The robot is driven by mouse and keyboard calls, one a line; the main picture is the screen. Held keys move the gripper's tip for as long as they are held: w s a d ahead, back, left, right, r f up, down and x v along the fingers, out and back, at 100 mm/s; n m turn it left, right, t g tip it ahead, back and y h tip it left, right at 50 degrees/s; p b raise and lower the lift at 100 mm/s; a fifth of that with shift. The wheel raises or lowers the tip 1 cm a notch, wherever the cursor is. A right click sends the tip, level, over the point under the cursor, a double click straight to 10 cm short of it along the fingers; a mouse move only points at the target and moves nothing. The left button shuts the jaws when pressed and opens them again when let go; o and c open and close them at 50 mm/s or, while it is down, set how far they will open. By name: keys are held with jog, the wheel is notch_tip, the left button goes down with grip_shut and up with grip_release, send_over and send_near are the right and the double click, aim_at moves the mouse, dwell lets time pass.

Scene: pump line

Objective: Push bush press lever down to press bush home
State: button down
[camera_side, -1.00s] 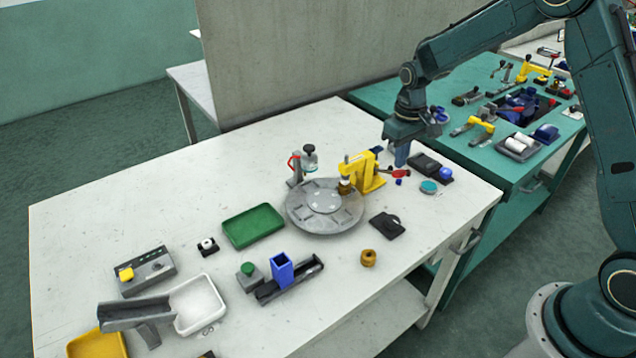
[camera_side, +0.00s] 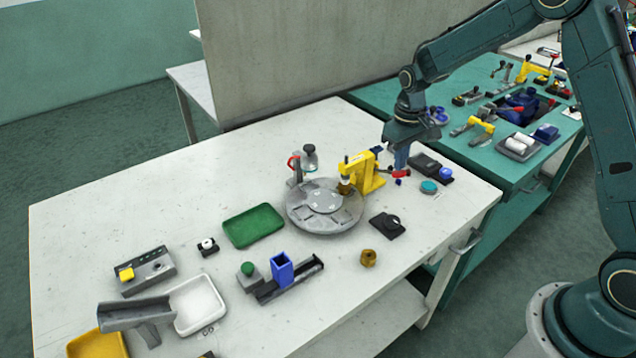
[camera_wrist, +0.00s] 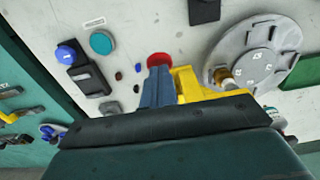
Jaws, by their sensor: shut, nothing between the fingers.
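The yellow bush press (camera_side: 366,172) stands at the right edge of the round grey turntable (camera_side: 325,222). Its lever with a red grip (camera_side: 400,173) sticks out to the right. My gripper (camera_side: 401,163) is shut and empty, pointing down right at the red grip. In the wrist view the shut fingers (camera_wrist: 158,88) overlap the red grip (camera_wrist: 159,60), and the yellow press (camera_wrist: 190,85) is just right of them. I cannot tell whether the fingertips touch the grip. A brass-coloured bush (camera_wrist: 224,77) shows under the press ram at the turntable edge.
A clamp with a red handle (camera_side: 295,168) stands behind the turntable. A black block (camera_side: 387,226) and a brass nut-like part (camera_side: 368,258) lie in front. A blue button box (camera_side: 445,174) and teal disc (camera_side: 429,187) are to the right. A green tray (camera_side: 253,225) lies left.

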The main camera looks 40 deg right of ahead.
aim_at(401, 172)
jog(key=shift+f, duration=0.8)
jog(key=shift+s+f, duration=0.35)
jog(key=shift+f, duration=0.55)
dwell(1.1)
jog(key=shift+r, duration=0.1)
dwell(0.5)
jog(key=shift+s+r, duration=0.1)
jog(key=shift+r, duration=1.05)
jog(key=shift+w+r, duration=0.1)
jog(key=shift+w, duration=0.1)
jog(key=shift+w+r, duration=0.15)
jog(key=shift+r, duration=0.35)
